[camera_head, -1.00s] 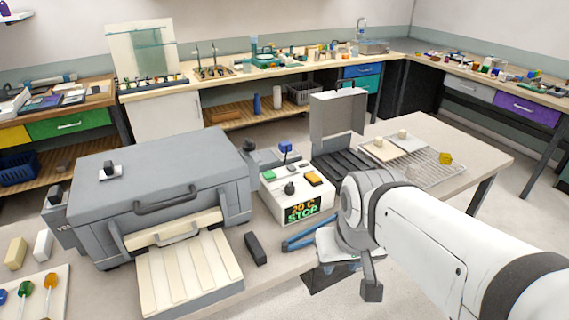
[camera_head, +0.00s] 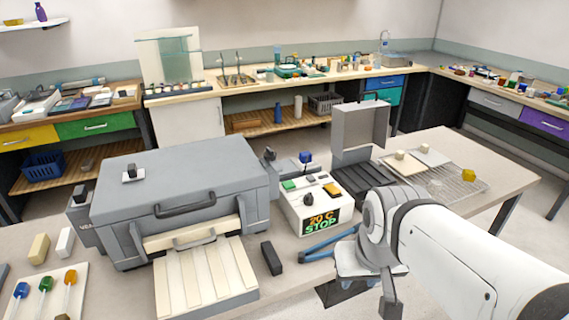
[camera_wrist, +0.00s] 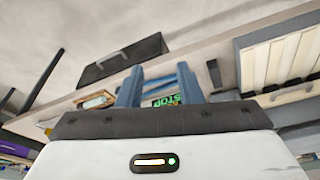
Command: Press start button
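A white control box (camera_head: 292,213) stands on the near table, with a display (camera_head: 322,220) reading "20 C STOP". On its top are a green button (camera_head: 288,185), a yellow-orange button (camera_head: 331,189) and a dark knob. My gripper (camera_head: 308,255) has blue fingers and is in front of the box, low near the table's front edge, apart from the buttons. In the wrist view my gripper (camera_wrist: 158,78) is open, with an empty gap between its fingers. The display (camera_wrist: 165,101) shows upside down behind that gap. The buttons are not clear there.
A large grey machine (camera_head: 175,195) with a ribbed cream tray (camera_head: 205,275) stands left of the box. A black block (camera_head: 271,258) lies in front. An open-lidded grey unit (camera_head: 360,135) and a wire rack (camera_head: 455,182) are to the right.

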